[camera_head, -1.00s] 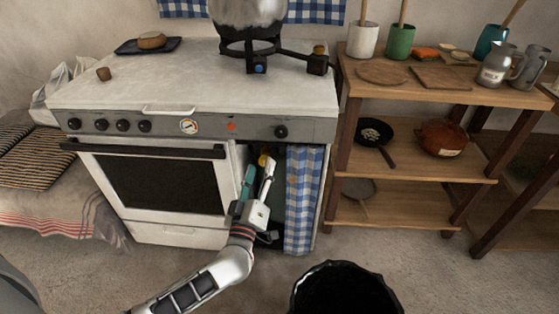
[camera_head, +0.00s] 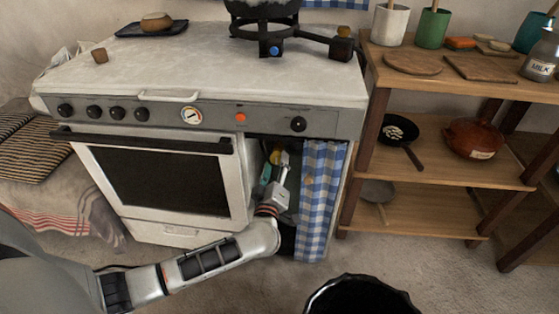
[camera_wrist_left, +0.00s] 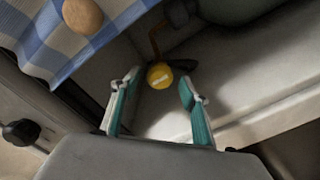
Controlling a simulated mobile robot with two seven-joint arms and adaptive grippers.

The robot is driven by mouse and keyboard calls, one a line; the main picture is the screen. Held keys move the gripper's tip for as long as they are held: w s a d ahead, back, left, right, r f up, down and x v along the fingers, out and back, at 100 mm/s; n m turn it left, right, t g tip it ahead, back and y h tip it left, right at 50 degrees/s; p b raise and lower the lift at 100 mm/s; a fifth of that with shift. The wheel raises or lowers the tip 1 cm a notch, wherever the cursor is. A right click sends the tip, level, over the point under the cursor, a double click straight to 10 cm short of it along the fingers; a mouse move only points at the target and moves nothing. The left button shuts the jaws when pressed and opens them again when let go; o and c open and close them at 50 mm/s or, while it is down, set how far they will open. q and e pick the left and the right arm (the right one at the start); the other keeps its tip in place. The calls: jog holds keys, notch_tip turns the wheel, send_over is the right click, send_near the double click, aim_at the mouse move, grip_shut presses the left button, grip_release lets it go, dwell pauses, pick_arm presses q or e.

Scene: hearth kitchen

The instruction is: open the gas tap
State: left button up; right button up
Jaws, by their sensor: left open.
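The gas tap appears as a round yellow knob (camera_wrist_left: 160,76) with a pale bar mark, at the end of a brown pipe, in the left wrist view. In the head view the yellow knob (camera_head: 275,156) shows inside the curtained opening at the right of the stove. My left gripper (camera_head: 274,167) reaches into this opening. In the left wrist view the left gripper (camera_wrist_left: 155,98) is open, its teal-lined fingers on either side of the line to the knob. The knob lies beyond the fingertips, and nothing is between the fingers. My right gripper is not in view.
A blue checked curtain (camera_head: 320,195) hangs at the right of the opening, close to the gripper. The oven door (camera_head: 163,180) bounds it at the left. A black bin (camera_head: 360,297) stands on the floor in front. Wooden shelves (camera_head: 440,168) stand to the right.

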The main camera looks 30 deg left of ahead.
aim_at(276, 161)
pick_arm(q)
jog(key=shift+w+a+f+b, duration=0.15)
jog(key=shift+w+a, duration=0.1)
jog(key=shift+w, duration=0.25)
jog(key=shift+w+a+f+b, duration=0.15)
jog(key=shift+w+a, duration=0.1)
jog(key=shift+w, duration=0.2)
jog(key=shift+w+a+r, duration=0.25)
jog(key=shift+w, duration=0.2)
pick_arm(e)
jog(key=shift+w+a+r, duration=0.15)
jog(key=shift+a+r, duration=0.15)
pick_arm(q)
jog(key=c, duration=1.1)
